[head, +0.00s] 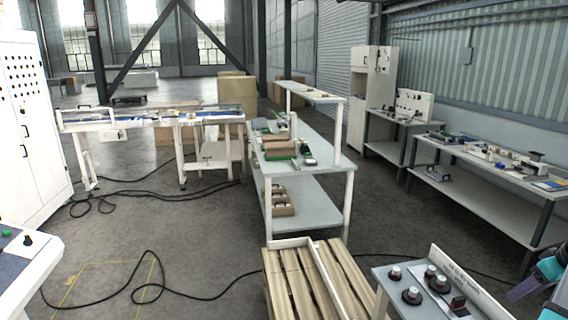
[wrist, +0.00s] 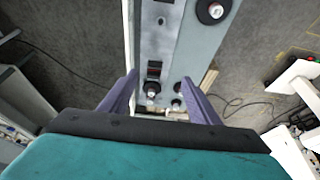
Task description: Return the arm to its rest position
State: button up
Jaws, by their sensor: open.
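My gripper (wrist: 158,92) shows in the wrist view with its two purple fingers spread apart and nothing between them. Beyond the fingers is a grey panel (wrist: 158,45) with black knobs, apart from them as far as I can tell. In the head view, part of my arm and a purple finger (head: 527,287) show at the lower right edge, to the right of the small table with knobs (head: 400,304). The rest of the arm is cut off by the frame.
A wooden pallet (head: 290,285) lies at the lower middle. A shelved workbench (head: 322,192) stands behind it. Another bench (head: 480,172) runs along the right wall. A white cabinet (head: 30,150) stands at left. Black cables (head: 205,297) cross the otherwise open floor.

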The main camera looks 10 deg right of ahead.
jog(key=w+a+f+g+y, duration=0.1)
jog(key=w+a+f, duration=0.8)
jog(key=a, duration=0.3)
jog(key=w+a+f+g, duration=0.1)
jog(key=w+a+f, duration=0.8)
jog(key=a, duration=0.4)
jog(key=s+a+f+g, duration=0.1)
jog(key=a+f, duration=0.5)
jog(key=a, duration=0.4)
jog(key=a+f, duration=0.5)
jog(key=a, duration=0.6)
jog(key=s+a+f+g, duration=0.1)
jog(key=a+f, duration=0.5)
jog(key=a, duration=0.4)
jog(key=s+a+f+g+b, duration=0.1)
jog(key=s+f+g+b, duration=0.2)
jog(key=s+f, duration=1)
jog(key=s+a+f+g+h+b, duration=0.1)
jog(key=s+f+g+b, duration=0.2)
jog(key=s+f+b, duration=0.5)
jog(key=x, duration=1.1)
jog(key=shift+s+b, duration=0.15)
jog(key=shift+b, duration=0.25)
jog(key=shift+a, duration=0.1)
